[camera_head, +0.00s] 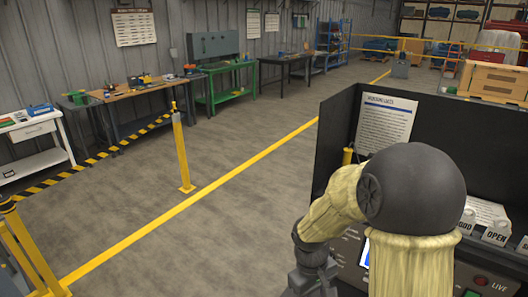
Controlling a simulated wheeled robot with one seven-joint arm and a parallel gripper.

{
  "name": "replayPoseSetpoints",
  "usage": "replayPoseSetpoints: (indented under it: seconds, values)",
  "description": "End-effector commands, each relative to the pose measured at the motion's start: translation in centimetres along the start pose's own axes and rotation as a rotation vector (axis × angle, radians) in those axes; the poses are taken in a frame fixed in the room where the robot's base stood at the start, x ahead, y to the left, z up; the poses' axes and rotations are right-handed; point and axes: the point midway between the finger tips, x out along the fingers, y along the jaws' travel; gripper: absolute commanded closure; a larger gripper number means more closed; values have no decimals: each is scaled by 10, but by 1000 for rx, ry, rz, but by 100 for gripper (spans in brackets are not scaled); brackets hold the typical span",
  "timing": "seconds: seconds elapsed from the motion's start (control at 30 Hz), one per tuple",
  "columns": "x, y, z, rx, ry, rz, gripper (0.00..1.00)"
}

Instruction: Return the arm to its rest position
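My arm stands at the lower right, in a cream ribbed cover with a large dark rounded joint. It is bent, with its outer part pointing down and left. A dark grey end section (312,268), which seems to be the wrist or the top of my gripper, runs off the lower edge. No fingertips show, so I cannot see whether the gripper is open or holds anything. The arm is in front of a black console (336,130) and hides part of it.
A yellow post (181,150) stands left on clear grey floor (235,215). Workbenches (150,88) line the back wall. A yellow railing (30,248) is at lower left.

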Motion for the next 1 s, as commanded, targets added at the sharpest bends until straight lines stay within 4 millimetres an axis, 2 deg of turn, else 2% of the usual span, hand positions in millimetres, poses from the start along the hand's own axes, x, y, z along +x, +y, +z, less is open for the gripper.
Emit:
replayPoseSetpoints:
  seconds: [0.03, 0.2, 0.4, 1.0]
  values:
    - [-7, 0, 11, 61, 40, -2, 54]
    - [-25, 0, 43, 286, 182, -23, 54]
    - [-36, -1, 70, 487, 310, -43, 54]
    - [-37, -1, 74, 521, 331, -47, 54]
